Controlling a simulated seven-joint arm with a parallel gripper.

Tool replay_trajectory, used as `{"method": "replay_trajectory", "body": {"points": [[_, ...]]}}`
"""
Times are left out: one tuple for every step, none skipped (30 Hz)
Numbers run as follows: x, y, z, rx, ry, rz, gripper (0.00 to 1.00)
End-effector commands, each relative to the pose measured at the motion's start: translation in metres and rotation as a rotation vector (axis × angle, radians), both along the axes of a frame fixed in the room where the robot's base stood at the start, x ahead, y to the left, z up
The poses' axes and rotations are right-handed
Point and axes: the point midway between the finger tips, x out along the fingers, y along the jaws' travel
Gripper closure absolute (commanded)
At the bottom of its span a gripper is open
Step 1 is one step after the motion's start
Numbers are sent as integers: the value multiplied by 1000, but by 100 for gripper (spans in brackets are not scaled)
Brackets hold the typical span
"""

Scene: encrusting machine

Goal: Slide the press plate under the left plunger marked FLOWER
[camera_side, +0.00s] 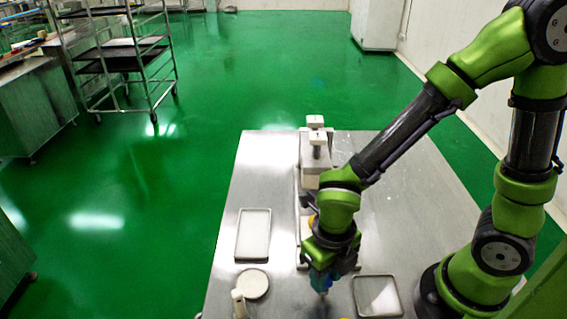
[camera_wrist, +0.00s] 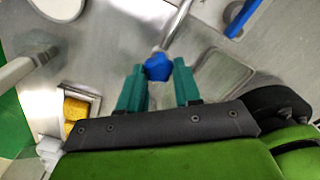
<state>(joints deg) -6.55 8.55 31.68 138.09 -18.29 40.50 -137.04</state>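The white press machine (camera_side: 309,178) stands at mid-table in the side view. Its plunger tops (camera_side: 316,122) show at the back; no FLOWER marking is readable. The press plate cannot be told apart for sure; my arm hides much of the machine's front. My gripper (camera_side: 321,286) is low over the front of the table. In the wrist view its two teal fingers (camera_wrist: 159,82) stand apart, with a blue knob (camera_wrist: 158,67) on a metal rod (camera_wrist: 178,28) between their tips. The knob nearly fills the gap; I cannot tell whether it is gripped.
Yellow pieces (camera_wrist: 76,108) lie in a pale square frame. A shallow tray (camera_side: 253,235), a round pale disc (camera_side: 253,284) and a white upright post (camera_side: 238,302) are on the left. Another tray (camera_side: 377,296) is right of my gripper. The table (camera_side: 268,165) is bare at back left.

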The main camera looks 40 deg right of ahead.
Motion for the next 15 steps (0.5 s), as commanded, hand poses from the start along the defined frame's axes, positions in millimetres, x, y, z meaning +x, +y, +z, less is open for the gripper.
{"method": "replay_trajectory", "body": {"points": [[0, 0, 0, 0, 0, 0, 82], [0, 0, 0, 0, 0, 0, 87], [0, 0, 0, 0, 0, 0, 93], [0, 0, 0, 0, 0, 0, 98], [0, 0, 0, 0, 0, 0, 100], [0, 0, 0, 0, 0, 0, 100], [0, 0, 0, 0, 0, 0, 100], [0, 0, 0, 0, -1, 0, 100], [0, 0, 0, 0, -1, 0, 100], [0, 0, 0, 0, -1, 0, 100], [0, 0, 0, 0, -1, 0, 100], [1, -1, 0, 0, -1, -1, 100], [2, -1, 0, 0, -1, -1, 100], [3, -2, 0, 0, -1, -1, 100], [5, -5, 0, 0, -1, -3, 100]]}}
